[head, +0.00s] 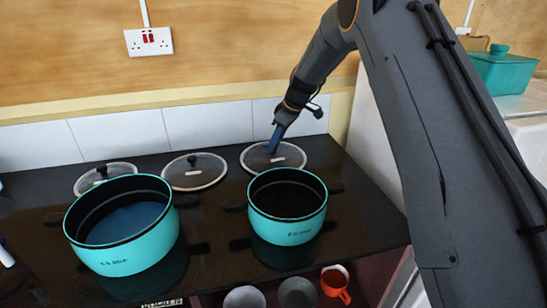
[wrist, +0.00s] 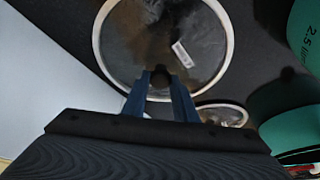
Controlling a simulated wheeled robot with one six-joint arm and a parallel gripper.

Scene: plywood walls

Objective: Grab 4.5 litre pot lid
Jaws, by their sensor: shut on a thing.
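Three round glass lids with pale rims and dark knobs show along the back of the black counter: a left lid (head: 92,184), a middle lid (head: 194,171) and a right lid (head: 258,158). My gripper (head: 273,148) is shut on the knob of the right lid. In the wrist view, my gripper's blue fingers (wrist: 160,76) close around the knob of this lid (wrist: 140,35), which has a white label too small to read. I cannot tell whether the lid is clear of the counter. Another lid (wrist: 222,115) shows lower right there.
A large teal pot (head: 125,245), its label seeming to read 4.5 litre, stands front left. A smaller teal pot (head: 290,217) stands just in front of the held lid. A tiled wall (head: 208,124) is close behind. Bowls and an orange mug (head: 336,284) are below the counter.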

